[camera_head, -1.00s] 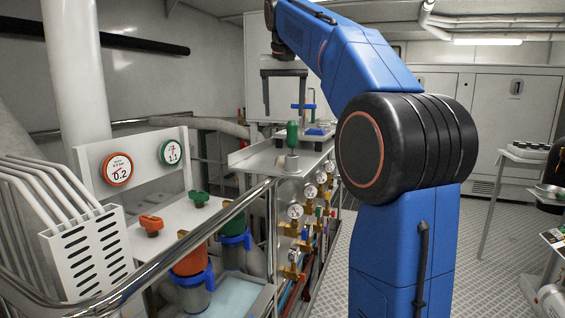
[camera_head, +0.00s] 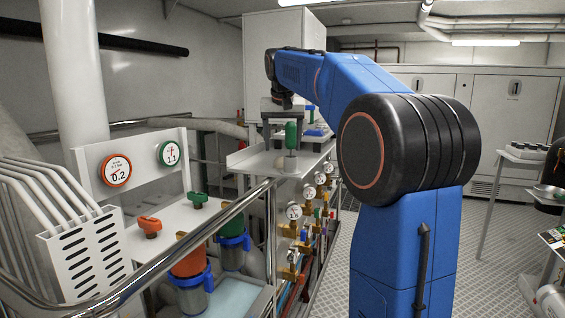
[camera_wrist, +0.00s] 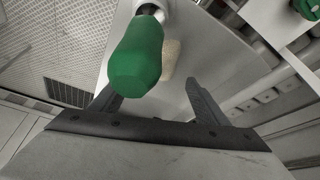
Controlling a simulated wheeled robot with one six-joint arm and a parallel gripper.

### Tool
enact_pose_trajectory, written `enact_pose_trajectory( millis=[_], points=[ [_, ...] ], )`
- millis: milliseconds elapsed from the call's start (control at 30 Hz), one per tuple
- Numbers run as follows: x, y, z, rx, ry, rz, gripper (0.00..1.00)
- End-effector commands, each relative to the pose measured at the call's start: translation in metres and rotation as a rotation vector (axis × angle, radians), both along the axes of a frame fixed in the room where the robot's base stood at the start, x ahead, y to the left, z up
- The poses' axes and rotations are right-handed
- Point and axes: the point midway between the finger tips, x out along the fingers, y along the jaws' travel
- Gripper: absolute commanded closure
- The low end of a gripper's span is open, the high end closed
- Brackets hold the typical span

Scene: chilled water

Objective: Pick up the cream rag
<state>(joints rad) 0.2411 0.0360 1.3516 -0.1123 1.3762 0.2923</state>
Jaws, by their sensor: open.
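The cream rag (camera_wrist: 172,60) is a small pale bundle on a light grey shelf top (camera_wrist: 218,62) in the wrist view. The green handle partly covers it. In the head view my gripper (camera_head: 285,138) is above the shelf, close to the green handle.
The upright green handle (camera_head: 291,135) stands beside the rag and looms large in the wrist view. Gauges and brass valves (camera_head: 294,211) line the shelf's front. A chrome rail (camera_head: 200,246) crosses the near left. Grating floor (camera_head: 486,255) lies open on the right.

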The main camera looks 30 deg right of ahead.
Motion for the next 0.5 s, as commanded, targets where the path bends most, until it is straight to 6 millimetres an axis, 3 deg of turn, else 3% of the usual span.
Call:
enact_pose_trajectory(
  millis=[300, 500],
  points=[
    [0.013, -0.008, -0.037, 0.001, 0.003, 0.0, 0.32],
    [0.016, -0.009, -0.044, 0.001, 0.001, 0.0, 0.32]
  ],
)
